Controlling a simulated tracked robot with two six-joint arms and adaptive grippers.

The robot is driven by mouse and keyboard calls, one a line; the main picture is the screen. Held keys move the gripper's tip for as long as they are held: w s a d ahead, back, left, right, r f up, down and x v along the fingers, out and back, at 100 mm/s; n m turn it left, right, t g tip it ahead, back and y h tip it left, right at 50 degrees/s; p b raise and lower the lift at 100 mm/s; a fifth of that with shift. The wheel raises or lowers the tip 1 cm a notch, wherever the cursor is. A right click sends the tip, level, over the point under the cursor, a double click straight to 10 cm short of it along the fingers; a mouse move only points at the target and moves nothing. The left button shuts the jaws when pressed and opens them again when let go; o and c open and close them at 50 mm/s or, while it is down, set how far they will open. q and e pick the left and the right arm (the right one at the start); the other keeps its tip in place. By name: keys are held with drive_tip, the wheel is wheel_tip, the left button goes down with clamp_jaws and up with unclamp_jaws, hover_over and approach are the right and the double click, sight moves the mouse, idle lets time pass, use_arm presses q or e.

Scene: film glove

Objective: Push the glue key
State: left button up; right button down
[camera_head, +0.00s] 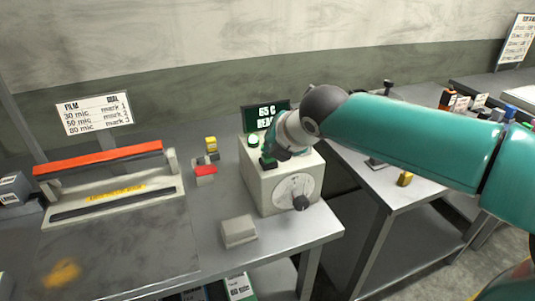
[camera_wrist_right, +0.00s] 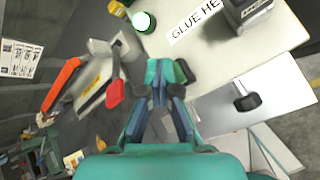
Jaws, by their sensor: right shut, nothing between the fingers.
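The pale glue box (camera_head: 262,188) stands on the grey bench, with a marked dial (camera_head: 292,187) and dark knob on its front. A round pale-green lamp (camera_head: 253,141) is on its top; it also shows in the wrist view (camera_wrist_right: 143,21) near lettering starting "GLUE HE". My right gripper (camera_head: 270,160) points down over the box top, shut and empty. At its fingertips in the wrist view is a teal-green piece with a dark edge (camera_wrist_right: 163,70), which looks like the glue key; I cannot tell whether they touch. My left gripper is not in view.
A sealer with an orange-red bar (camera_head: 100,157) stands left. A "65 C" display (camera_head: 265,115) stands behind. Another bench (camera_head: 405,190) is at right.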

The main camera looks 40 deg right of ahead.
drive_tip(key=shift+f, duration=0.15)
idle(0.3)
drive_tip(key=shift+r+p, duration=0.45)
drive_tip(key=shift+r, duration=0.15)
wheel_tip(320, 180, up, 6)
drive_tip(key=p, duration=0.5)
drive_tip(key=shift+r+p, duration=0.1)
drive_tip(key=shift+p, duration=0.3)
